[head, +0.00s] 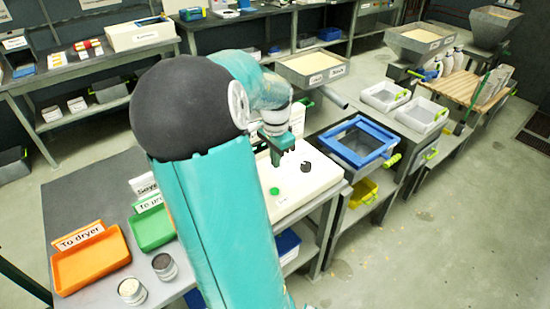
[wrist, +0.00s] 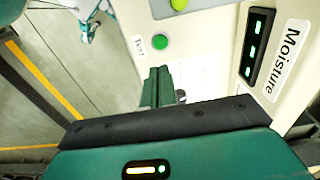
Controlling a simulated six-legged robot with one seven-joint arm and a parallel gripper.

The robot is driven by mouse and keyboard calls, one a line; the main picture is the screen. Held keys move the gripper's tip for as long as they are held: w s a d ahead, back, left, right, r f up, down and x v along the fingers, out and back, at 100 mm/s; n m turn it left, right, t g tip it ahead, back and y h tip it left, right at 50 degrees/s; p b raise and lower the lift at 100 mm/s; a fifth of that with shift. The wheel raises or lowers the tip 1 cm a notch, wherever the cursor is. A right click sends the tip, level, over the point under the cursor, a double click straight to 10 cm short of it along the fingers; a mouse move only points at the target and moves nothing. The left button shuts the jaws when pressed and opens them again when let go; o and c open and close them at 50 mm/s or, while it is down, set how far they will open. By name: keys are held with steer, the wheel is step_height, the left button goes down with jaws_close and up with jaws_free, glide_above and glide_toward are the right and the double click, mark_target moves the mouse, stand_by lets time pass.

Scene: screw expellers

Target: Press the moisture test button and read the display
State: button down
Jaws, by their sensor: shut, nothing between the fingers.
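The moisture tester is a white box (head: 312,180) on the bench, partly hidden behind my arm in the head view. Its round green button (head: 275,190) shows just below my gripper (head: 277,158). In the wrist view the green button (wrist: 160,41) sits beside a "Test" label (wrist: 138,43). The shut, empty fingers (wrist: 156,86) point toward it and appear apart from it. A black display (wrist: 258,48) with lit green characters lies to the right, next to a "Moisture" label (wrist: 288,58). The characters are too small and slanted to read.
A dark round piece (head: 305,166) is on the tester's top. A blue-framed sieve (head: 358,142) stands to the right. An orange tray (head: 90,262), a green tray (head: 152,230) and two sample cups (head: 132,291) are at the left. Floor lies open at right.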

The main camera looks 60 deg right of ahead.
mark_target(275, 191)
step_height(275, 191, down, 11)
steer(key=shift+w+r, duration=0.1)
steer(key=shift+r, duration=0.1)
stand_by(0.3)
steer(key=shift+a+f, duration=0.15)
steer(key=shift+f, duration=0.4)
steer(key=shift+a+f, duration=0.15)
steer(key=shift+f, duration=0.35)
steer(key=shift+d+r, duration=0.3)
steer(key=shift+r, duration=0.2)
step_height(275, 191, up, 14)
steer(key=shift+r, duration=0.1)
stand_by(0.3)
